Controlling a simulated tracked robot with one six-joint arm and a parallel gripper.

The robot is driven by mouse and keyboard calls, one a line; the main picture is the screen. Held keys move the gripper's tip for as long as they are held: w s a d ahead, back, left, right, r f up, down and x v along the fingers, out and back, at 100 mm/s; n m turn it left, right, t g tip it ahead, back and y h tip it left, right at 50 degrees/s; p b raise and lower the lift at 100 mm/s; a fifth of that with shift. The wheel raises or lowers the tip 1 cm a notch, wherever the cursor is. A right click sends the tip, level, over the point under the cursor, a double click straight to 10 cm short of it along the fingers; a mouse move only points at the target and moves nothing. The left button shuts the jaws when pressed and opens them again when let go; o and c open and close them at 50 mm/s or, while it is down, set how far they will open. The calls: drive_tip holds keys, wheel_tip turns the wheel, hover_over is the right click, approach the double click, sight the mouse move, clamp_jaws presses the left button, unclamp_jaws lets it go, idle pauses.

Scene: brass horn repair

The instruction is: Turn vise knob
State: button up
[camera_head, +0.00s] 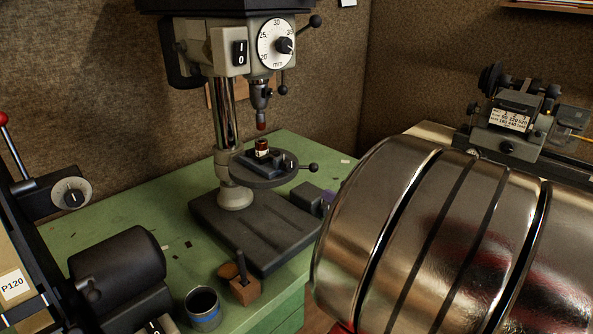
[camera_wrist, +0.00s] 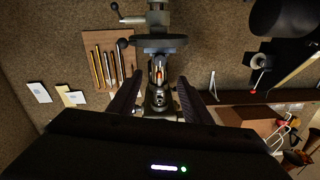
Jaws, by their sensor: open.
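The drill press (camera_head: 235,120) stands on the green bench. Its small round table (camera_head: 265,172) carries a small red-topped piece (camera_head: 262,146) and a lever with a black ball knob (camera_head: 313,167). I cannot tell for sure which part is the vise knob. In the wrist view the press shows upside down, with its round table (camera_wrist: 158,42) at the top. My gripper (camera_wrist: 160,77) is open in the wrist view, its two dark fingers apart on either side of the drill chuck (camera_wrist: 160,98). I see nothing held between them.
A grey device with black knobs (camera_head: 510,120) stands at the back right. A dark motor (camera_head: 118,268) and a dark cup (camera_head: 203,306) are at the front left. The green bench (camera_head: 130,225) has free room left of the press. A tool rack (camera_wrist: 108,65) hangs on the wall.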

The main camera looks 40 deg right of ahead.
sight(292, 168)
drive_tip(key=shift+w+a, duration=0.15)
drive_tip(key=shift+w, duration=2.15)
drive_tip(key=shift+w+a, duration=0.15)
drive_tip(key=shift+w, duration=2.1)
drive_tip(key=shift+w+a, duration=0.15)
drive_tip(key=shift+w, duration=2.15)
drive_tip(key=shift+c, duration=0.6)
drive_tip(key=c, duration=0.9)
drive_tip(key=shift+d, duration=0.15)
drive_tip(key=shift+c, duration=0.2)
drive_tip(key=shift+m, duration=3.1)
